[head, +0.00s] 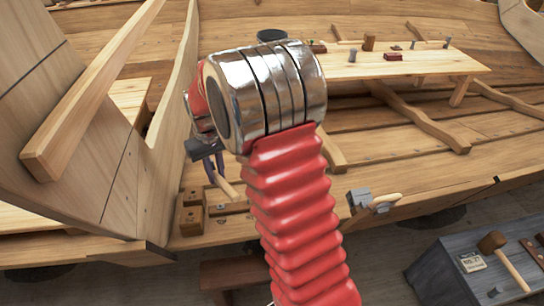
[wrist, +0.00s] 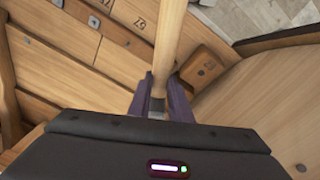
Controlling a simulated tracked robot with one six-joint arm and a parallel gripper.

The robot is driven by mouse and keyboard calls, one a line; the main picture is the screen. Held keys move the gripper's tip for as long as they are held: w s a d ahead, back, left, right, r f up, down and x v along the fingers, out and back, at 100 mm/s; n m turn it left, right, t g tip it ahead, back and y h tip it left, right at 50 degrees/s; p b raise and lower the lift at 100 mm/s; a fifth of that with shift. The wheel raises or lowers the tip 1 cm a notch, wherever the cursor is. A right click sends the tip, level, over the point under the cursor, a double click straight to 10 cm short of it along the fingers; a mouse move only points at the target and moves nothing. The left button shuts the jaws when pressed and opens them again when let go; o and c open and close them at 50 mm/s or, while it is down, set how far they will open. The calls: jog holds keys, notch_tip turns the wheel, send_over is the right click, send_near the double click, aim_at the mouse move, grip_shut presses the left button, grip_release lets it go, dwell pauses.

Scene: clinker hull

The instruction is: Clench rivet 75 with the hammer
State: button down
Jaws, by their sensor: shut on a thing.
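My gripper (wrist: 158,88) is shut on a pale round wooden handle (wrist: 171,35). The handle runs up out of the wrist view, so a hammer head on it cannot be seen there. In the head view my gripper (head: 214,170) is partly behind my red arm, with the handle (head: 226,187) slanting down right from it. Planks in the wrist view bear small dark numbers, one like 67 (wrist: 122,43), and a grey metal piece (wrist: 94,22). I cannot make out rivet 75. A grey-headed hammer-like tool (head: 360,199) lies at the hull's edge.
Small wooden blocks (head: 190,198) stand just below my gripper; one with a dark spot (wrist: 203,68) is close right of the fingers. A tall frame (head: 175,85) rises at left. A bench (head: 440,66) with small items is behind. A grey chest (head: 447,283) carries a mallet (head: 493,243).

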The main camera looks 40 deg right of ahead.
jog(key=s+d+m, duration=0.2)
jog(key=d, duration=0.7)
jog(key=s+d+m, duration=0.2)
jog(key=d, duration=0.8)
jog(key=shift+s+r+m+g, duration=0.3)
jog(key=shift+r+g, duration=0.05)
jog(key=shift+g, duration=0.05)
jog(key=shift+a+f+y, duration=0.1)
jog(key=shift+y, duration=0.2)
jog(key=shift+s+a+f, duration=0.1)
jog(key=shift+s+f, duration=0.2)
jog(key=shift+f, duration=0.6)
jog(key=shift+s+a+f, duration=0.1)
jog(key=shift+s+f, duration=0.15)
jog(key=shift+f, duration=0.65)
jog(key=shift+s, duration=0.2)
jog(key=f, duration=0.2)
jog(key=s+f, duration=0.1)
jog(key=f, duration=0.2)
jog(key=s+a+f, duration=0.1)
jog(key=f, duration=0.2)
jog(key=shift+s, duration=0.2)
notch_tip(320, 180, up, 8)
jog(key=w, duration=0.2)
jog(key=shift+w+d, duration=0.2)
jog(key=shift+d, duration=0.25)
